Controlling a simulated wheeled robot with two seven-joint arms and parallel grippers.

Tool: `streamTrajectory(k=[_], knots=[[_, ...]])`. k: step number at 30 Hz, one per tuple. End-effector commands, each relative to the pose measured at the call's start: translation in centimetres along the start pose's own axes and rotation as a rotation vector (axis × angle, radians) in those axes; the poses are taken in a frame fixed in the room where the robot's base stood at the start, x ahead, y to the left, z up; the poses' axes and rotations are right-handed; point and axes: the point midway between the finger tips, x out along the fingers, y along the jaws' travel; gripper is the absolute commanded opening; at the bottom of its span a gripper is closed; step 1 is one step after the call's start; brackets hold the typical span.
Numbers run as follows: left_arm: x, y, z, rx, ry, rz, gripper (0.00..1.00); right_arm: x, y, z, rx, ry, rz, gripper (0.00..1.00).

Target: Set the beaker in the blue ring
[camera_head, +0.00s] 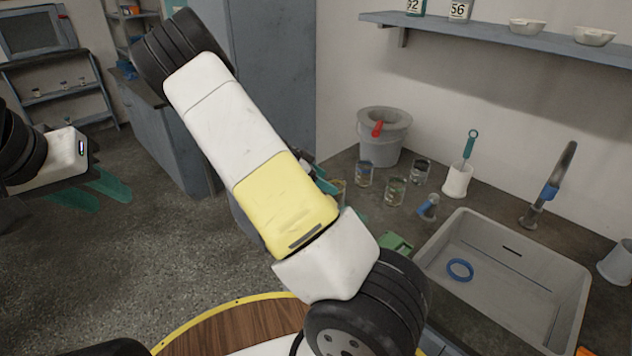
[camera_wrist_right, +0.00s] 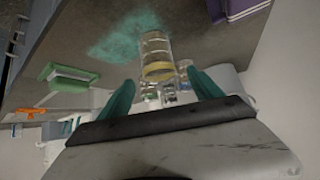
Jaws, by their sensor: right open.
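The blue ring (camera_head: 460,270) lies flat on the floor of the sink (camera_head: 500,252). A beaker with a yellow band (camera_head: 339,187) is partly hidden behind my right arm. In the right wrist view a yellow-banded beaker (camera_wrist_right: 157,58) stands just beyond and between the teal fingers of my right gripper (camera_wrist_right: 161,78), which is open and empty. In the head view my arm mostly hides this gripper. My left gripper (camera_head: 112,190) is open and empty at the far left.
A grey bucket (camera_head: 383,138) with a red item stands behind the beakers. A brush in a white holder (camera_head: 458,180) and a tap (camera_head: 548,190) stand near the sink. A green object (camera_head: 396,244) lies by the sink's left edge. A shelf (camera_head: 500,38) hangs above.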

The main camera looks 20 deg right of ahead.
Motion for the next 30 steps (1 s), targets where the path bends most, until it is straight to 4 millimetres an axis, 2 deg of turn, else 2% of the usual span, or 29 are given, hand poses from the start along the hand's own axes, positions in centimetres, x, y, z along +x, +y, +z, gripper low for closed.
streamTrajectory(k=[12,21,23,30], knots=[[0.0,0.0,0.0,0.0,0.0,0.0,0.36,5.6,0.2,0.5,0.0,-0.002,0.003,0.75],[0.0,0.0,0.0,0.0,0.0,0.0,0.36,6.2,0.1,0.5,-0.002,-0.003,0.0,0.75],[0.0,0.0,0.0,0.0,0.0,0.0,0.36,6.1,0.1,0.5,-0.002,-0.003,0.0,0.67],[0.0,0.0,0.0,0.0,0.0,0.0,0.36,6.1,0.1,0.5,-0.001,-0.003,0.0,0.2]])
